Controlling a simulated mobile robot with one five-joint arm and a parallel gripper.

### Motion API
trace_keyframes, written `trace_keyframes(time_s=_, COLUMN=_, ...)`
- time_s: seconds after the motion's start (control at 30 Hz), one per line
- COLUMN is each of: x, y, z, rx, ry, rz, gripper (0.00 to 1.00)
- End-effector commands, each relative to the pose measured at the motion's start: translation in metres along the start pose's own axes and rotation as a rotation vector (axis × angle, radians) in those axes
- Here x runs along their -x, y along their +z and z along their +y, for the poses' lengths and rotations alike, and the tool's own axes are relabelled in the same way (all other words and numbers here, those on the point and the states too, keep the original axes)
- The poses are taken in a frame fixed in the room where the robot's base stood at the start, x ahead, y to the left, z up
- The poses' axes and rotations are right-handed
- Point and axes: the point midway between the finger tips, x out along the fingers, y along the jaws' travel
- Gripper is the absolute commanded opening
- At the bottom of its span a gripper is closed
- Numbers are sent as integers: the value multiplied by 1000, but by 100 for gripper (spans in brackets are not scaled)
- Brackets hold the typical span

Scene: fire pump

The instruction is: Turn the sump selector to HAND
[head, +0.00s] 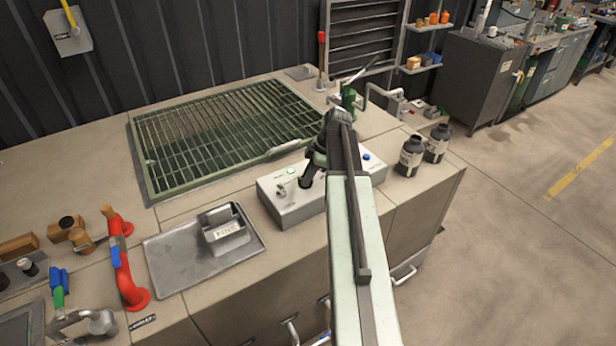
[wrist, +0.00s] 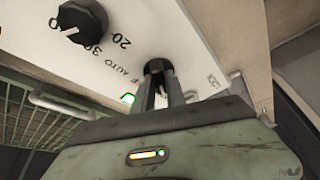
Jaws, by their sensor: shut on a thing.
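The grey control box (head: 290,204) sits on the bench in front of the grating. My gripper (head: 308,182) reaches down onto its top face. In the wrist view my gripper (wrist: 162,92) has its two fingers closed around the dark sump selector knob (wrist: 156,66) on the white panel. The word AUTO is printed left of the knob, and part of another label shows beside a finger. The fingers hide most of the knob, so I cannot tell which way it points.
A black dial (wrist: 82,20) with numbers is on the same panel. A blue button (head: 366,157) is at the box's right end. Two dark bottles (head: 411,156) stand to the right. A metal tray (head: 180,259) and a red pipe handle (head: 126,275) lie left.

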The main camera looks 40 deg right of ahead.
Motion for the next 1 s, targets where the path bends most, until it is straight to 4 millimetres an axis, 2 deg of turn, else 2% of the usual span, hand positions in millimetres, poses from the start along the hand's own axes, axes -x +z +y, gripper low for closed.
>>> trace_keyframes(time_s=0.1, x=0, y=0, z=0, rx=2, ry=-1, rz=-2, gripper=0)
trace_keyframes(time_s=0.13, x=0, y=0, z=0, rx=2, ry=-1, rz=-2, gripper=22)
trace_keyframes(time_s=0.2, x=0, y=0, z=0, rx=1, ry=-1, rz=-1, gripper=38)
trace_keyframes(time_s=0.57, x=3, y=0, z=0, rx=0, ry=-1, rz=-1, gripper=38)
trace_keyframes(time_s=0.67, x=13, y=-1, z=0, rx=-1, ry=0, rz=-1, gripper=38)
trace_keyframes(time_s=1.0, x=74, y=-3, z=0, rx=-1, ry=-1, rz=-1, gripper=38)
